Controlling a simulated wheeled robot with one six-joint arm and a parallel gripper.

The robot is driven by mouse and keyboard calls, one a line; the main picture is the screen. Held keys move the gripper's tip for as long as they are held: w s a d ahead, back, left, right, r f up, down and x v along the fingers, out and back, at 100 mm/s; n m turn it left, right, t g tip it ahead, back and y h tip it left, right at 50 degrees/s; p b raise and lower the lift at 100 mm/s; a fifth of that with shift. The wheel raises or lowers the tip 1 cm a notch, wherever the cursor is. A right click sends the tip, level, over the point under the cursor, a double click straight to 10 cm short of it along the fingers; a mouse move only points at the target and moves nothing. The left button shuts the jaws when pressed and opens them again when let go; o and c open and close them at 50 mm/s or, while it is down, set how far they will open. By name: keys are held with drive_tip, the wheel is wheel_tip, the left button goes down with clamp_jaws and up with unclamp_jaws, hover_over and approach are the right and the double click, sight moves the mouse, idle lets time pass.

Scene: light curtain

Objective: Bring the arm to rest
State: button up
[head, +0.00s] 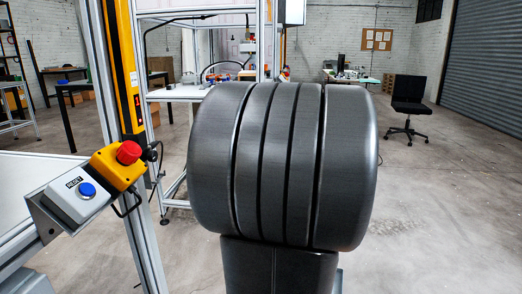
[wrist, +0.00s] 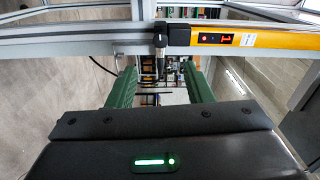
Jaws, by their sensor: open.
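My gripper (wrist: 160,88) shows in the wrist view, with its two green fingers spread apart and nothing seen held between them. In the head view my own dark grey arm fills the middle and my gripper is not visible there. The yellow light curtain post (head: 122,65) stands upright left of my arm. Whether the fingers touch anything is not clear.
In the head view a red emergency stop button (head: 129,152) and a blue reset button (head: 87,190) sit on a bracket at left. A workbench (head: 185,92) stands behind. A black office chair (head: 410,100) is at right, with open concrete floor (head: 440,210) before it.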

sight(155, 157)
drive_tip(key=a, duration=0.4)
drive_tip(key=a+b, duration=0.1)
drive_tip(key=a, duration=0.3)
drive_tip(key=w+a+b, duration=0.1)
drive_tip(key=a, duration=0.3)
drive_tip(key=shift+d, duration=0.1)
